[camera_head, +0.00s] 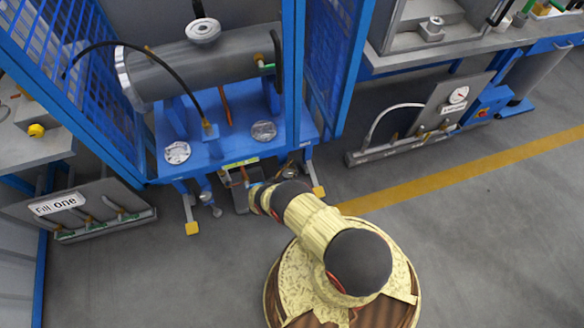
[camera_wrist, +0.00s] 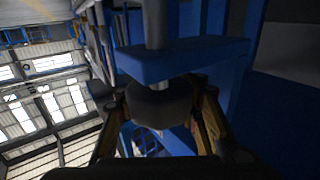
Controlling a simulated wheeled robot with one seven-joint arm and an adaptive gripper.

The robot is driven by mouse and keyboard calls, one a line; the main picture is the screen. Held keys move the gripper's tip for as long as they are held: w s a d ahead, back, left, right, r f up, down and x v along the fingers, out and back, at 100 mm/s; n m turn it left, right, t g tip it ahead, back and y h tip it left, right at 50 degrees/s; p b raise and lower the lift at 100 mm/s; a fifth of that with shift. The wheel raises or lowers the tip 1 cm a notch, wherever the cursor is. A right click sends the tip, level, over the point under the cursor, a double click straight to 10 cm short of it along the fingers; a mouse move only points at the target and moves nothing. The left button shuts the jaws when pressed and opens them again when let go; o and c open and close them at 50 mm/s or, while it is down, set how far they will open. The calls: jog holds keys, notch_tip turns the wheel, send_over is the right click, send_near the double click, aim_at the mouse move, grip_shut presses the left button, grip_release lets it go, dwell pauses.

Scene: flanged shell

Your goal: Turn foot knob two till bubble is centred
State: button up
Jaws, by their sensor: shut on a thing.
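My gripper (camera_wrist: 160,118) is shut on a dark round knob (camera_wrist: 157,98) in the wrist view, one finger on each side. The knob sits against a blue plate (camera_wrist: 180,60), with a grey rod (camera_wrist: 155,22) on the plate's other side. In the head view my arm reaches the front edge of the blue stand (camera_head: 225,152); its fingers and the held knob are mostly hidden there. Another foot with a grey knob (camera_head: 206,197) shows left of my arm. A yellow-green strip (camera_head: 240,162) lies on the stand's front edge; I cannot make out a bubble.
A grey flanged cylinder (camera_head: 200,68) rests on the stand, with two round dials (camera_head: 177,153) (camera_head: 264,131) in front. Blue mesh panels (camera_head: 70,70) flank it. A "Fill one" panel (camera_head: 95,212) stands left, another panel (camera_head: 420,120) right.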

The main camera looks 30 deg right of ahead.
dwell(0.4)
jog(key=o, duration=1.3)
jog(key=shift+o, duration=0.5)
